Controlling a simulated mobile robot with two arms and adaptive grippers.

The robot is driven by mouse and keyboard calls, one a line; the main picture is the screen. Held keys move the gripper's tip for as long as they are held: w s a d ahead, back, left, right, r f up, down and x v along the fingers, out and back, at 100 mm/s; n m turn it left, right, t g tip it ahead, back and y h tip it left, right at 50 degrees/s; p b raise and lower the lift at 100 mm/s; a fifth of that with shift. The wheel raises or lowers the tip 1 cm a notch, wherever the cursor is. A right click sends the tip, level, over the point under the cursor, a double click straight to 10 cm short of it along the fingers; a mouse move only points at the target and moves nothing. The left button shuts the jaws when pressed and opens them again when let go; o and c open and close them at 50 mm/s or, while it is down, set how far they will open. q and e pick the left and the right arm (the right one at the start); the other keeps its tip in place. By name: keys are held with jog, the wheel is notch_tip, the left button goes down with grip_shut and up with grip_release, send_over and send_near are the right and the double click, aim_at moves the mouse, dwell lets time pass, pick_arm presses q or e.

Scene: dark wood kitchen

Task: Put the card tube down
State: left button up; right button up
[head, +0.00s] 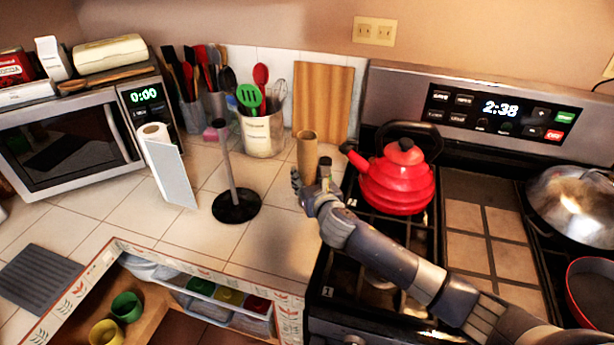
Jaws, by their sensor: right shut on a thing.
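The card tube (307,153) is a brown, hollow, upright cylinder near the middle of the head view. My right gripper (312,189) is shut on its lower part, and the fingers hide its bottom end. The tube is over or on the tiled counter (268,240), by the stove's left edge. I cannot tell whether its bottom touches the tiles. My left gripper is not in view.
A red kettle (397,180) stands on the stove, right of my gripper. A paper towel holder (236,207) with a black base stands to the left. A utensil crock (262,134) and wooden cutting board (322,100) are behind. Tiles between holder and stove are clear.

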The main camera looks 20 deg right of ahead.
jog(key=o, duration=0.8)
jog(key=shift+f, duration=0.1)
jog(key=v, duration=1.2)
jog(key=shift+b, duration=0.4)
